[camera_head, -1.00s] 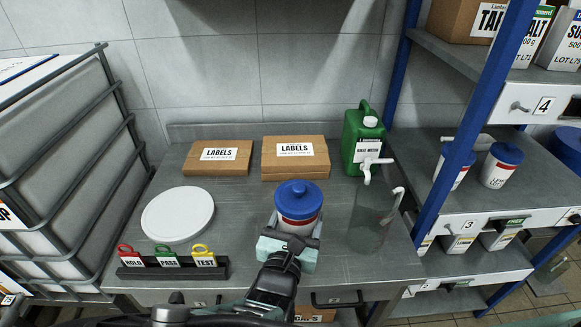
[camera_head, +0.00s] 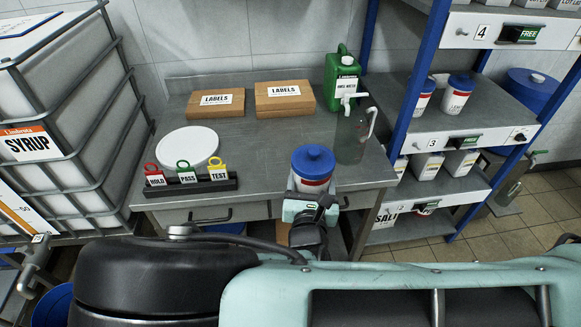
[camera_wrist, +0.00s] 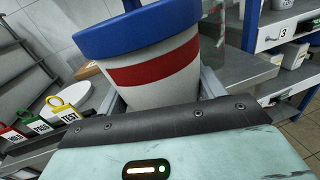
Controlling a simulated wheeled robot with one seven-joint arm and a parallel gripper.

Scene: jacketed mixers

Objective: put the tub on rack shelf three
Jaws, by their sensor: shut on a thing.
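The tub (camera_head: 312,170) is white with a blue lid and a red band. My gripper (camera_head: 309,190) is shut on it and holds it upright in front of the bench's front edge. In the wrist view the tub (camera_wrist: 150,60) fills the upper middle, between the two fingers. Rack shelf three (camera_head: 490,112), marked with a "3" plate and a green "FREE" sign, is to the right. Two similar blue-lidded white tubs (camera_head: 457,97) stand at its left part, beside the blue upright. The "3" plate (camera_wrist: 283,32) also shows at the upper right of the wrist view.
The bench (camera_head: 270,140) holds two label boxes (camera_head: 285,98), a green canister (camera_head: 341,80), a clear jug (camera_head: 352,140), a white round lid (camera_head: 188,147) and a tag holder (camera_head: 190,185). The blue rack upright (camera_head: 407,105) stands left of the shelf. Shelf three looks bare right of its tubs.

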